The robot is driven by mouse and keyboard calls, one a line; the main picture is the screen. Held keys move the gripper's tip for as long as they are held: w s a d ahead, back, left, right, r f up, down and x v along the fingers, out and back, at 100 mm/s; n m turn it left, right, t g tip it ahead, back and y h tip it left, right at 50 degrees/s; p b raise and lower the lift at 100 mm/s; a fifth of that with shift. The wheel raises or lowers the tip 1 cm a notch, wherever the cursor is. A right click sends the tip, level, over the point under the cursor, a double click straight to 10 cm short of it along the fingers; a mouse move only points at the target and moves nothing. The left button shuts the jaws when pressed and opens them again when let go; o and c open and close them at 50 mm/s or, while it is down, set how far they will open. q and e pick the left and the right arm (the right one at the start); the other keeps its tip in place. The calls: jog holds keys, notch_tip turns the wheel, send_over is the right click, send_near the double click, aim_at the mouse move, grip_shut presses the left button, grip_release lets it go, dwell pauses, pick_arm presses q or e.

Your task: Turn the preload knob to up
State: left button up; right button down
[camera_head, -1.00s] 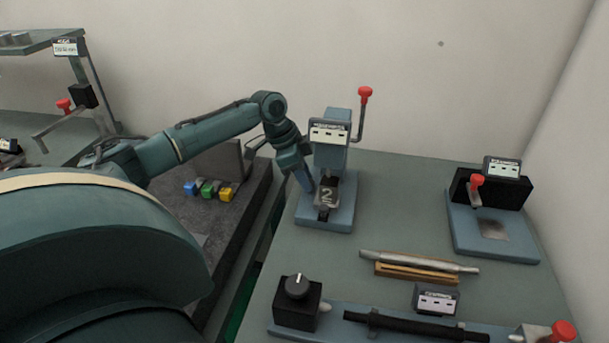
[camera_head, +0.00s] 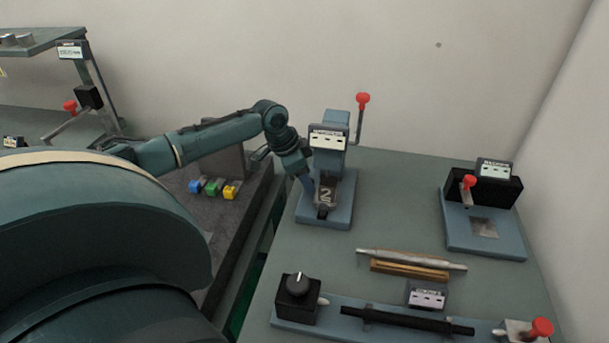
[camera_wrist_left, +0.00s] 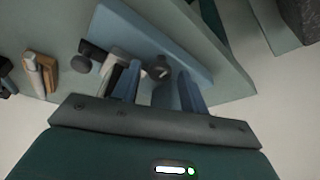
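A black knob (camera_head: 297,284) with a pale pointer line sits on top of a black box at the front left of the near fixture. The line points roughly away from me. I cannot read the labels to confirm that it is the preload knob. My left gripper (camera_head: 317,194) is away from it, low at the blue station at the back. My right gripper is out of view.
The blue station (camera_head: 341,212) has a red-tipped lever (camera_head: 362,99). A metal bar (camera_head: 410,258) lies on a wooden rest, and a black rod (camera_head: 405,318) lies along the near fixture. Another red-handled fixture (camera_head: 484,243) is at right. Bare tabletop (camera_head: 395,220) lies between.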

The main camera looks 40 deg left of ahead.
pick_arm(q)
jog(key=shift+o, duration=0.3)
jog(key=shift+s+a+r, duration=0.1)
jog(key=shift+a+r, duration=0.05)
jog(key=shift+r, duration=0.3)
jog(key=b+v, duration=0.1)
jog(key=v, duration=1.1)
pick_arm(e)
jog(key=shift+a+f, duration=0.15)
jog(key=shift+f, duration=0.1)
pick_arm(q)
jog(key=shift+b, duration=0.35)
jog(key=shift+c, duration=0.2)
